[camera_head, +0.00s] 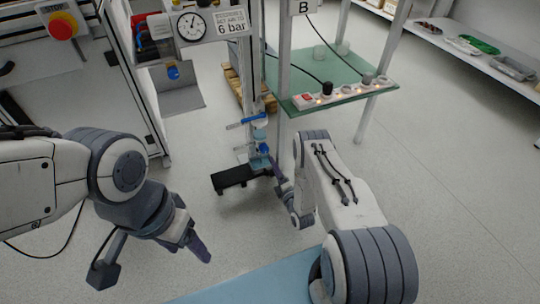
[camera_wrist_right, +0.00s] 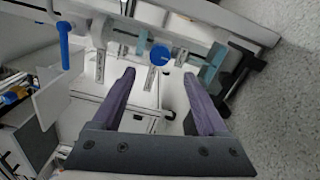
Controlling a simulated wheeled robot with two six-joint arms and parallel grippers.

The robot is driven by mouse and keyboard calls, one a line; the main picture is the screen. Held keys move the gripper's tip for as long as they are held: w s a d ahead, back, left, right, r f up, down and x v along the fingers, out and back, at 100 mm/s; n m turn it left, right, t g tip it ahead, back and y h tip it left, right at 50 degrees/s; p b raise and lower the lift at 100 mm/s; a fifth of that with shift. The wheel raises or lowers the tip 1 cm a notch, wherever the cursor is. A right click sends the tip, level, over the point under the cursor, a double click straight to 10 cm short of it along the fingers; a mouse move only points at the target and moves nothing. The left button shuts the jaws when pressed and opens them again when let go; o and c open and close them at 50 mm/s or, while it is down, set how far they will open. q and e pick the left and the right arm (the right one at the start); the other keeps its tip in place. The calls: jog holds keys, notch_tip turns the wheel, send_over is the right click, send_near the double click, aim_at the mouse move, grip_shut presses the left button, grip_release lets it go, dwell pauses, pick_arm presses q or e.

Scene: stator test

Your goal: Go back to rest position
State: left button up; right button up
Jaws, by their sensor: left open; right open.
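My left gripper (camera_head: 200,249) hangs over the floor at the lower left in the head view, with nothing seen in it. My right arm reaches forward from the lower right, and my right gripper (camera_head: 276,172) is beside the test stand's lower post, partly hidden by its own wrist. In the right wrist view, my right gripper (camera_wrist_right: 160,88) has its two purple fingers wide apart with nothing between them. Beyond the fingers is the stand (camera_wrist_right: 190,28) with a blue round knob (camera_wrist_right: 160,55) and a blue handle (camera_wrist_right: 64,42).
A green glass shelf (camera_head: 330,75) with a switch strip stands ahead, near my right arm. A pressure gauge (camera_head: 191,27) and a red emergency button (camera_head: 63,27) are at the upper left. A black foot plate (camera_head: 236,178) sits low on the stand. Open floor (camera_head: 450,190) lies to the right.

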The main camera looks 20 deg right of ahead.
jog(key=shift+s, duration=0.95)
